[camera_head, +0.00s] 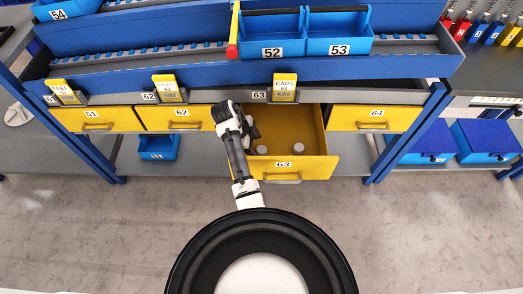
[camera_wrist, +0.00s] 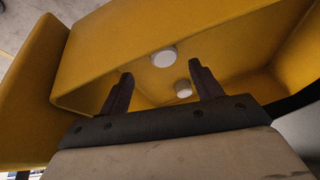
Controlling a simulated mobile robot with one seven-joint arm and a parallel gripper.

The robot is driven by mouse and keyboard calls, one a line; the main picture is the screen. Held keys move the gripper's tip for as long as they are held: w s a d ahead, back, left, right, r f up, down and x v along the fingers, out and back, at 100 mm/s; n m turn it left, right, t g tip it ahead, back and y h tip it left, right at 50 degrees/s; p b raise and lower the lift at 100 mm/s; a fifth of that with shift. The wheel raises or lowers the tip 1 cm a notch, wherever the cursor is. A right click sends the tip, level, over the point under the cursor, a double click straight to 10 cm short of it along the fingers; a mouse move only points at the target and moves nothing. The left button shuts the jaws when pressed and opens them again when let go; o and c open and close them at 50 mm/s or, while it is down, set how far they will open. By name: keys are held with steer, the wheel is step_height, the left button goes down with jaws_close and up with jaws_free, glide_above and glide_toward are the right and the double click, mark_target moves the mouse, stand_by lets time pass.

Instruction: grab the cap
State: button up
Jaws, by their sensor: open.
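Two small whitish caps lie in the open yellow drawer 63 (camera_head: 318,168). In the head view one cap (camera_head: 262,150) is near the left, close to my arm, and the other cap (camera_head: 298,147) is farther right. In the wrist view one cap (camera_wrist: 163,57) shows between and beyond the fingertips, and the other cap (camera_wrist: 183,89) sits near the right finger. My gripper (camera_wrist: 160,78) is open and empty, with its two dark fingers spread. In the head view my gripper (camera_head: 250,128) is over the drawer's left part. Contact with a cap is not visible.
Closed yellow drawers 61 (camera_head: 97,126), 62 (camera_head: 181,124) and 64 (camera_head: 377,125) flank the open one. A yellow "CAPS" label (camera_head: 285,87) hangs above it. Blue bins 52 (camera_head: 271,35) and 53 (camera_head: 338,47) stand higher up. The drawer walls enclose the caps.

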steer(key=shift+w+p+x, duration=0.15)
steer(key=shift+p+x, duration=0.15)
steer(key=shift+x, duration=0.85)
steer(key=shift+w+p+x, duration=0.15)
steer(key=shift+p+x, duration=0.1)
steer(key=shift+x, duration=0.9)
steer(key=shift+a, duration=0.1)
steer(key=c, duration=1.1)
